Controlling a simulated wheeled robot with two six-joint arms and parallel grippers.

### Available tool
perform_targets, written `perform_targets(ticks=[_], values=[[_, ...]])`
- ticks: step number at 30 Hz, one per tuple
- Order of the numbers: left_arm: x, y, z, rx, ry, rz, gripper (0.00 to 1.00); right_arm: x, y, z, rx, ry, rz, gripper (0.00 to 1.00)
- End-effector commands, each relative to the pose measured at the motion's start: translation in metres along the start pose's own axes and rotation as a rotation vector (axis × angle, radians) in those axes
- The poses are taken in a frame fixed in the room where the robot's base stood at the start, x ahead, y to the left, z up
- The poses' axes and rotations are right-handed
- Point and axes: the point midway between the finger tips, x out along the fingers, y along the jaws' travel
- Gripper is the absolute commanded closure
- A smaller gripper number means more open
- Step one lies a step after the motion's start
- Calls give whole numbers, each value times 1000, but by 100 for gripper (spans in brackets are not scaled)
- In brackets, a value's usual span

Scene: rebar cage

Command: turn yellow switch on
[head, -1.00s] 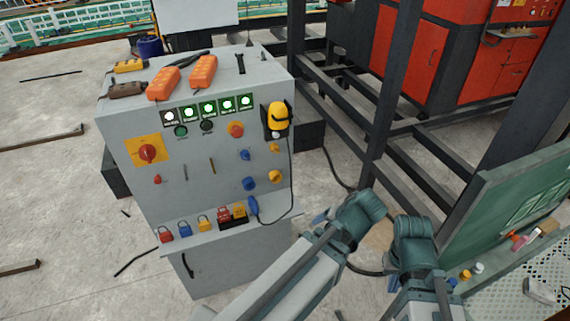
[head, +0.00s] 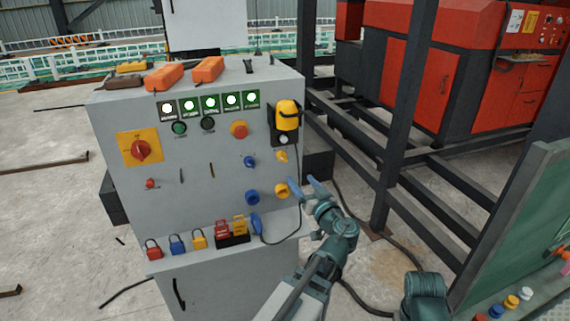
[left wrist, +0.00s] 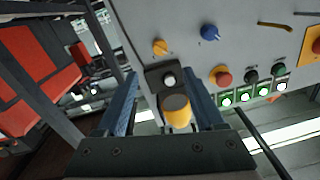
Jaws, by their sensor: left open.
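The grey control cabinet has two yellow knobs at the right of its front panel in the head view: an upper yellow switch (head: 281,156) and a lower yellow switch (head: 281,190). The upper one also shows in the left wrist view (left wrist: 160,46), seen upside down. Which way the knobs are turned is too small to tell. My left gripper (head: 303,186) is open and empty, in front of the panel's right edge, close to the lower yellow switch on its right. Its two fingers also show in the left wrist view (left wrist: 163,86). My right gripper is out of view.
A yellow-and-black device (head: 287,116) hangs at the panel's upper right, with a cable running down. Blue knobs (head: 252,197) are left of the yellow ones. Padlocks (head: 176,244) sit on the lower ledge. A dark steel frame (head: 400,130) stands to the right.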

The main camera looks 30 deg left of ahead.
Motion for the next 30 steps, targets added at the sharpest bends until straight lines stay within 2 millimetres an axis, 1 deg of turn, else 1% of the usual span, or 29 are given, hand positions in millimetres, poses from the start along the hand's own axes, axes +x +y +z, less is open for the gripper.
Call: perform_targets(ticks=[5,12,18,24,30], values=[[31,1,0,1,-2,-3,30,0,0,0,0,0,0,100],[81,1,0,1,-2,-4,30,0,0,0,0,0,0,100],[113,1,0,1,-2,-2,30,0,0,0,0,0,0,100],[128,1,1,1,-2,-1,30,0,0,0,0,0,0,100],[132,0,1,1,-2,-1,30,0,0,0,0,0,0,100]])
